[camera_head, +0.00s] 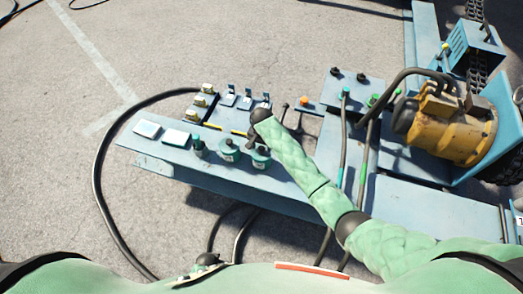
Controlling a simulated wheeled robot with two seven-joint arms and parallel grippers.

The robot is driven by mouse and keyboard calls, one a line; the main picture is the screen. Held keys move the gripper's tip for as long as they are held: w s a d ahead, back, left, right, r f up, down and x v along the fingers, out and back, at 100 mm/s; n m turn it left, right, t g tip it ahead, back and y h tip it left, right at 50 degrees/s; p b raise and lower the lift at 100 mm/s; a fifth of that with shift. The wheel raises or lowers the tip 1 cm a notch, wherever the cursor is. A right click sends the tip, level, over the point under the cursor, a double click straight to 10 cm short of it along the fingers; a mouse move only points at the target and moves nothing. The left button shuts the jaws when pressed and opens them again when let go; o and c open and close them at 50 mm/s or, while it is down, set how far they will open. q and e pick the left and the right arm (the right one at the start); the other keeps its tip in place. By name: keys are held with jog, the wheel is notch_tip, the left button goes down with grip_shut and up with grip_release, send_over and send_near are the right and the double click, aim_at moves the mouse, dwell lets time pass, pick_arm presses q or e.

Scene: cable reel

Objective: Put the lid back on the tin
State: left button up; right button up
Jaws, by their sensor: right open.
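Two round green tins with pale labels stand at the front of the blue bench: the left tin (229,151) and the right tin (261,158). I cannot tell from here which one is without its lid, and I cannot make out a loose lid. My right gripper (252,138) is open just behind and above the right tin, small and dark, partly hidden by its own wrist. I see nothing held in it. My left gripper is out of view.
A small green bottle (198,148) stands left of the tins. Switches (228,98) stand behind. A black cable (97,190) loops around the left side. A yellow motor (455,135) stands at right.

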aim_at(264, 150)
jog(key=shift+f, duration=0.1)
jog(key=c, duration=1.1)
jog(key=shift+c, duration=0.2)
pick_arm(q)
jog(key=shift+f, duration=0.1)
pick_arm(e)
jog(key=shift+r+b, duration=0.3)
jog(key=shift+r, duration=0.15)
jog(key=r, duration=0.1)
jog(key=r+b, duration=0.1)
jog(key=d+r, duration=0.1)
jog(key=shift+s+r, duration=0.25)
jog(key=shift+s, duration=0.05)
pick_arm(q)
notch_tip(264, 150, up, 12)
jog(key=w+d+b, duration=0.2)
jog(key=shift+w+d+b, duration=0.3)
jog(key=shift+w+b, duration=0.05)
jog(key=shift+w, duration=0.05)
pick_arm(e)
jog(key=s+d+r, duration=0.6)
jog(key=d, duration=0.2)
jog(key=shift+s+d+r, duration=0.15)
jog(key=shift+r, duration=0.2)
